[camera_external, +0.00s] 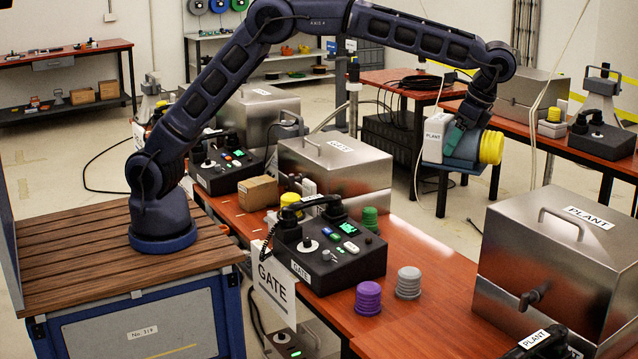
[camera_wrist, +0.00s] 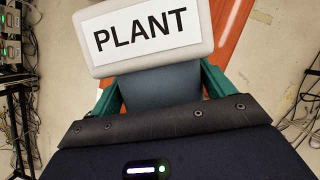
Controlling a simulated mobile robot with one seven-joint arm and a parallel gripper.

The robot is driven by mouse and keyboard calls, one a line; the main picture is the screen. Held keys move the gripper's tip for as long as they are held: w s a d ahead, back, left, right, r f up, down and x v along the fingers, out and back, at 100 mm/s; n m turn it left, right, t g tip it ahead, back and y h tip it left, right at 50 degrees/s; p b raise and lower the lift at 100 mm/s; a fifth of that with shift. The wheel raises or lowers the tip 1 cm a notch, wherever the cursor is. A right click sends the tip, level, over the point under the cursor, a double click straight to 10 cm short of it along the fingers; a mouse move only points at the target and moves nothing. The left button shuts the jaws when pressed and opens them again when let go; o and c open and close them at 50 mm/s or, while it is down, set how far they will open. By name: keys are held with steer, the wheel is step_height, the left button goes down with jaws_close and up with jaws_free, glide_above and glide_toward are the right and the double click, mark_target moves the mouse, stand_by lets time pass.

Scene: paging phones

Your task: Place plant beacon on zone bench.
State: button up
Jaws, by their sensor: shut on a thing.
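The plant beacon (camera_external: 465,150) is held in the air, tipped on its side. It has a blue-grey body, a yellow ribbed cap at right and a white PLANT label plate at left. In the wrist view the label (camera_wrist: 142,36) and the blue-grey body (camera_wrist: 160,88) show; the yellow cap is hidden. My gripper (camera_external: 455,136) is shut on the body, its green fingers on both sides. A red-brown bench (camera_external: 432,238) stands below and in front; another red-brown bench (camera_external: 560,150) is at right. I cannot tell which one is the zone bench.
On the front bench stand a GATE phone console (camera_external: 345,262), a purple ribbed piece (camera_external: 368,298), a grey one (camera_external: 408,282) and metal boxes, including a PLANT box (camera_external: 560,245). The bench between the grey piece and the PLANT box is clear. Cables hang near the beacon.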

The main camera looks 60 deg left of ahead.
steer(key=s+d+r+m+t+h, duration=0.2)
steer(key=s+d+m+t+h, duration=0.35)
steer(key=s+d+m, duration=1.55)
steer(key=w+a+f+m, duration=0.1)
steer(key=f, duration=1.1)
steer(key=w+a+f+m+t+y, duration=0.1)
steer(key=f, duration=1.2)
steer(key=w+a+f, duration=0.1)
steer(key=f, duration=1.2)
steer(key=shift+w+m+y, duration=0.25)
steer(key=shift+w+m, duration=0.15)
steer(key=o, duration=2)
steer(key=shift+a+f, duration=0.1)
steer(key=v, duration=1.2)
